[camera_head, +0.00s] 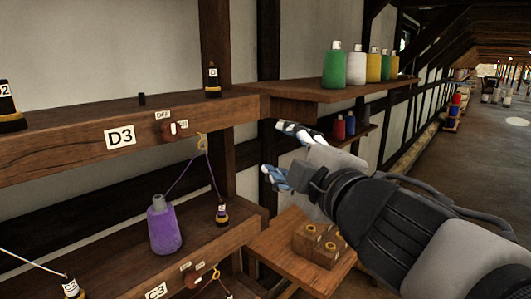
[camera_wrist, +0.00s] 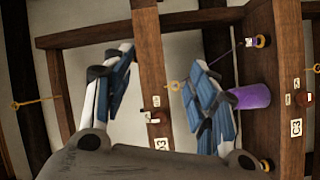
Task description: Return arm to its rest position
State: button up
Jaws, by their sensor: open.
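My gripper (camera_head: 285,155) is in the middle of the head view, in front of the shelving and to the right of the purple bottle. In the wrist view my gripper (camera_wrist: 160,85) shows two blue-padded fingers spread wide apart with nothing between them. My grey and black arm reaches in from the lower right of the head view. The purple bottle (camera_head: 164,226) stands upright on the lower beam, with a purple cord running from near it up to a yellow loop. It also shows in the wrist view (camera_wrist: 250,97), lying sideways in that picture, apart from the fingers.
A wooden beam labelled D3 (camera_head: 120,137) carries a small switch (camera_head: 178,128). An upper shelf (camera_head: 340,90) holds several green, white and yellow bottles. Small red and blue bottles (camera_head: 344,126) stand below it. The aisle floor at right is open.

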jog(key=s+d+f+m+g+h, duration=0.2)
jog(key=s+d+f+m+h, duration=0.15)
jog(key=d+f+m, duration=0.3)
jog(key=s+d+f+m+g+h, duration=0.2)
jog(key=s+d+f+m+h, duration=0.1)
jog(key=d+f+m+h, duration=0.3)
jog(key=s+a+f+m+g+y, duration=0.1)
jog(key=s+f+m+g+y, duration=0.2)
jog(key=s+f, duration=1.2)
jog(key=s+m+g, duration=0.1)
jog(key=m+g, duration=0.1)
jog(key=g, duration=0.2)
jog(key=shift+m+g, duration=0.3)
jog(key=shift+m, duration=0.05)
jog(key=shift+f, duration=0.1)
